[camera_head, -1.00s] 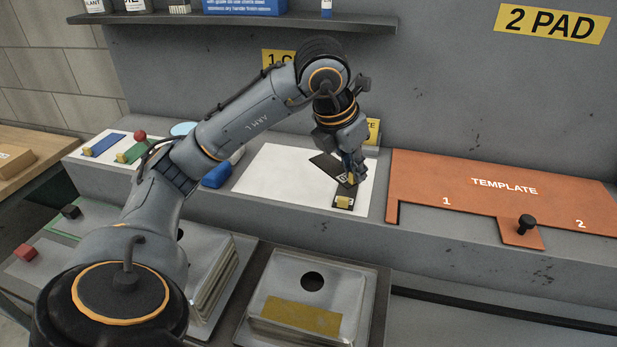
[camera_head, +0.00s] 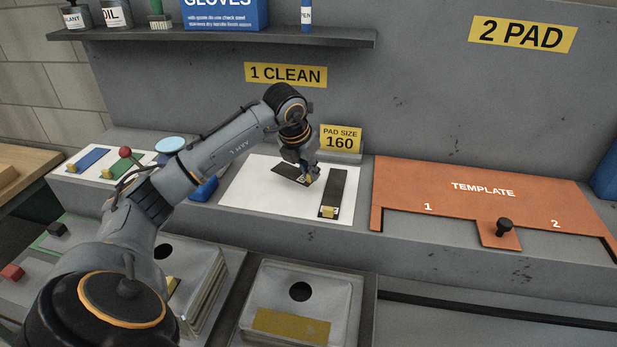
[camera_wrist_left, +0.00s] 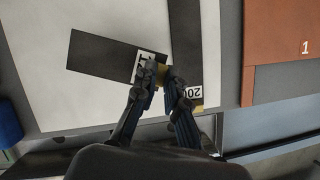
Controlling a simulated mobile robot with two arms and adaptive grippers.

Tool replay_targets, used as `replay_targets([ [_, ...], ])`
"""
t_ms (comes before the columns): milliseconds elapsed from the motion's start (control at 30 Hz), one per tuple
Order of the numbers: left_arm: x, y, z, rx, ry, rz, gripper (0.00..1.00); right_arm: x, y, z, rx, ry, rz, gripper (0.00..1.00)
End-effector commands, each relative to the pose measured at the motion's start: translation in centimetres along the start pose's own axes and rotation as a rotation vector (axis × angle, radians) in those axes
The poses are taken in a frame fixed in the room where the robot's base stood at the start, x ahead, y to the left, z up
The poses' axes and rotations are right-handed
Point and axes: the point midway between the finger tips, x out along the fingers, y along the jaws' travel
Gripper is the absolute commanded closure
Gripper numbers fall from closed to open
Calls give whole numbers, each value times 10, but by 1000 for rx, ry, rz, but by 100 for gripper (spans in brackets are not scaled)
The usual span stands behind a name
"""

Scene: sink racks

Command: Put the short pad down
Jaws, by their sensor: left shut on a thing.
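My left gripper (camera_head: 310,180) is shut on the yellow tab of the short dark pad (camera_head: 288,174). This pad is at or just above the white sheet (camera_head: 248,185), slanting to the left of the gripper; I cannot tell whether it touches. In the left wrist view the short pad (camera_wrist_left: 100,54) extends left from the fingers (camera_wrist_left: 162,88), its white label partly covered. The longer dark pad (camera_head: 336,188) lies on the sheet just to the right, with a yellow tab at its front end. Its label reads 200 in the left wrist view (camera_wrist_left: 194,92). My right gripper is not in view.
A yellow PAD SIZE 160 sign (camera_head: 341,139) stands behind the sheet. An orange template (camera_head: 470,188) with a black knob (camera_head: 504,227) lies to the right. The sheet's left part is clear.

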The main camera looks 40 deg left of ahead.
Motion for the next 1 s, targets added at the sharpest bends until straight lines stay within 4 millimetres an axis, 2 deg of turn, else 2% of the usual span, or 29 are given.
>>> replay_targets([
  [167,14,8,1,-2,3,1,100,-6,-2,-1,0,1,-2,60],
  [367,40,8,-10,0,1,0,100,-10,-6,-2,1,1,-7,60],
  [767,46,8,-12,1,-1,0,100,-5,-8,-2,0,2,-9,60],
  [800,44,8,-11,1,-1,0,80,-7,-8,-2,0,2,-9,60],
  [867,44,8,-11,1,0,0,68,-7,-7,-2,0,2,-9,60],
  [1000,44,8,-11,1,0,0,66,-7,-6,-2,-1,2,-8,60],
])
